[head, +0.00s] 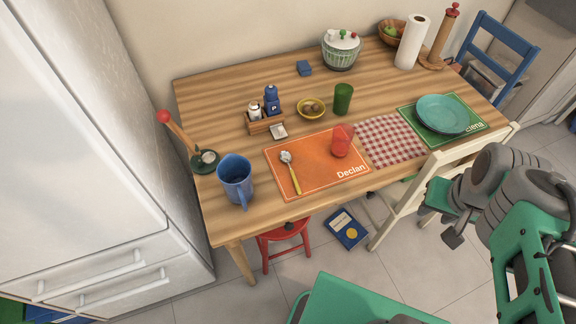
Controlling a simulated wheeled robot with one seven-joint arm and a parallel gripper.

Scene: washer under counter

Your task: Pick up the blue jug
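The blue jug (235,180) stands upright on the near left part of the wooden table (220,112), close to its left edge. Its handle faces the front of the table. My arm is at the right of the view, in front of the table's right end. My gripper (448,222) seems to be at the arm's left side, far to the right of the jug and apart from it. I cannot make out whether its fingers are open or shut.
Left of the jug is a dark green holder (204,161) with a red-knobbed stick. Right of it lies an orange placemat (300,177) with a spoon (290,172) and red cup (341,141). A red stool (285,243) and cream chair (430,185) stand at the front. A white fridge (80,150) stands left.

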